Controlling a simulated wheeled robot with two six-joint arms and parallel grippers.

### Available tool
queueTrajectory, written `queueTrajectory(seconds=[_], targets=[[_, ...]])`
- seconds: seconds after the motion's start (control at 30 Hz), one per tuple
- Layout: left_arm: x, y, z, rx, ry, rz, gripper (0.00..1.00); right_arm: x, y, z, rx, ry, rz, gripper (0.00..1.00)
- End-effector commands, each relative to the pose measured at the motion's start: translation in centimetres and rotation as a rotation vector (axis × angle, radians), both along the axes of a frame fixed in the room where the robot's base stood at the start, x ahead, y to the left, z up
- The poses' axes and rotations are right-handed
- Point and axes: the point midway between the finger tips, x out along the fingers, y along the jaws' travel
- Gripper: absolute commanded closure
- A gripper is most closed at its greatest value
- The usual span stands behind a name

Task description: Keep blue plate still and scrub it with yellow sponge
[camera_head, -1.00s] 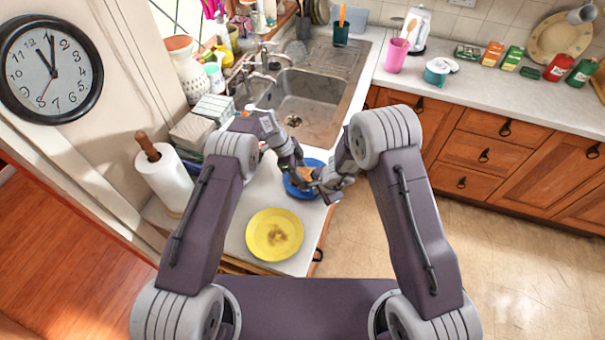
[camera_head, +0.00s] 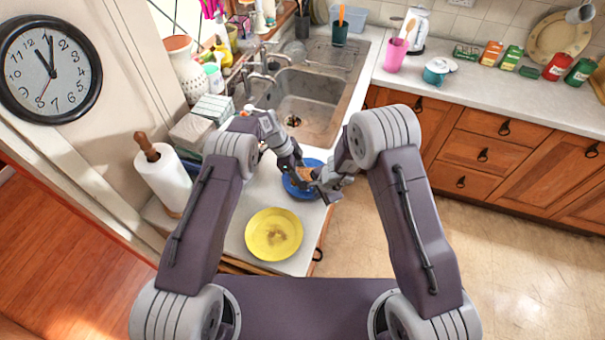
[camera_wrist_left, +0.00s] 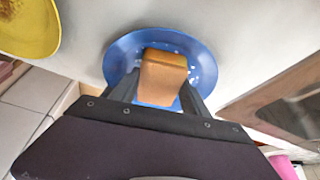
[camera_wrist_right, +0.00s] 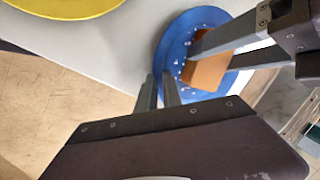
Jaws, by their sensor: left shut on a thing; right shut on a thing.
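The blue plate (camera_head: 291,189) lies on the light worktop between the sink and the yellow plate. Pale specks show on its face in the left wrist view (camera_wrist_left: 120,56). The yellow sponge, orange-brown in this light, is a block in my left gripper (camera_wrist_left: 160,82); it shows in the left wrist view (camera_wrist_left: 163,72) over the plate's middle. I cannot tell whether it presses on the plate. My right gripper (camera_wrist_right: 159,78) is shut on the plate's rim, which shows beside its fingertips in the right wrist view (camera_wrist_right: 184,32). The grippers hide part of the plate.
A yellow plate (camera_head: 274,234) with a brown stain lies on the worktop nearer me. The sink (camera_head: 309,101) is beyond the blue plate. A paper towel roll (camera_head: 163,180) stands at left. The worktop's right edge is close to the blue plate, with open floor beyond.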

Motion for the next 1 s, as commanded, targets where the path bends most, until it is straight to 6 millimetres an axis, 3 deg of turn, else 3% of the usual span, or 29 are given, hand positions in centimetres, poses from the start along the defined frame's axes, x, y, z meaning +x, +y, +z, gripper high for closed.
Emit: queueTrajectory(seconds=[0.33, 0.87, 1.0], targets=[[-0.9, -2.0, -0.4, 0.000, 0.001, -0.002, 0.79, -0.4, -0.1, -0.5, -0.006, 0.011, 0.001, 1.00], [-0.5, -0.9, -0.3, 0.001, 0.002, -0.001, 0.79, -0.4, -0.2, -0.5, -0.006, 0.010, 0.000, 1.00], [-0.3, -0.9, 0.7, 0.001, -0.001, -0.001, 0.79, -0.4, -0.2, -0.5, -0.006, 0.011, -0.001, 1.00]])
